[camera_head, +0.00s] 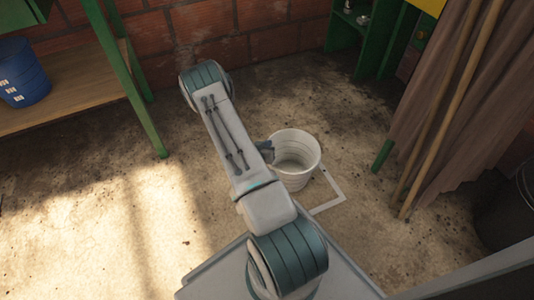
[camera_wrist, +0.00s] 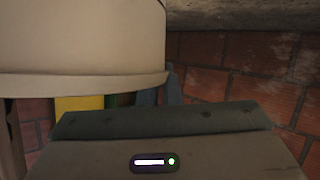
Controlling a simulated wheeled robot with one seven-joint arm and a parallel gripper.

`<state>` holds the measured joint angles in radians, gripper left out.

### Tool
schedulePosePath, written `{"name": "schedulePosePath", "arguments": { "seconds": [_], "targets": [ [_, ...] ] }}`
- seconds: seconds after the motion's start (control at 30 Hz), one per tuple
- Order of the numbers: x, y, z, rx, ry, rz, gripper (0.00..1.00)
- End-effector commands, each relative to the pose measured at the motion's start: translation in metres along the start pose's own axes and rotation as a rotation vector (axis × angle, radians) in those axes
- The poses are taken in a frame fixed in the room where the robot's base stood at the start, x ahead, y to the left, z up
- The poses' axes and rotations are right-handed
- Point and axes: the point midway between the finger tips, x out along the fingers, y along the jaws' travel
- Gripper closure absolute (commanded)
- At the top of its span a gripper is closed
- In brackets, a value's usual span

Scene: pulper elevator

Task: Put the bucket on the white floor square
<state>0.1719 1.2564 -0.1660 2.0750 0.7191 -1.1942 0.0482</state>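The white bucket (camera_head: 294,158) stands upright in the head view, to the right of my forearm. The white floor square (camera_head: 326,205) shows as an outline at its lower right; the bucket hides the rest. I cannot tell whether the bucket touches the floor. My gripper (camera_head: 266,150) is at the bucket's left rim. In the wrist view, which is upside down, the bucket (camera_wrist: 80,40) fills the upper left, rim downward. My gripper's dark fingers (camera_wrist: 160,90) are at this rim, partly hidden by the bucket, so their grip on it is unclear.
A blue bucket (camera_head: 22,72) sits on a wooden shelf (camera_head: 75,92) with green legs at the left. A green cabinet (camera_head: 375,45) stands behind. Floor at the left is clear.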

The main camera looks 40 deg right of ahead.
Motion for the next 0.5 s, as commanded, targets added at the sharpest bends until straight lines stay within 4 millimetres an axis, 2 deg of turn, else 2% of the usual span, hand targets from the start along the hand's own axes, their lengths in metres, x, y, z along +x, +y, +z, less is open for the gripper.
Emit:
{"name": "schedulePosePath", "arguments": {
  "seconds": [0.27,0.5],
  "targets": [
    [0.015,-0.006,0.034,0.000,0.000,0.003,1.00],
    [0.015,-0.007,0.034,0.000,0.001,0.001,1.00]
  ]
}}
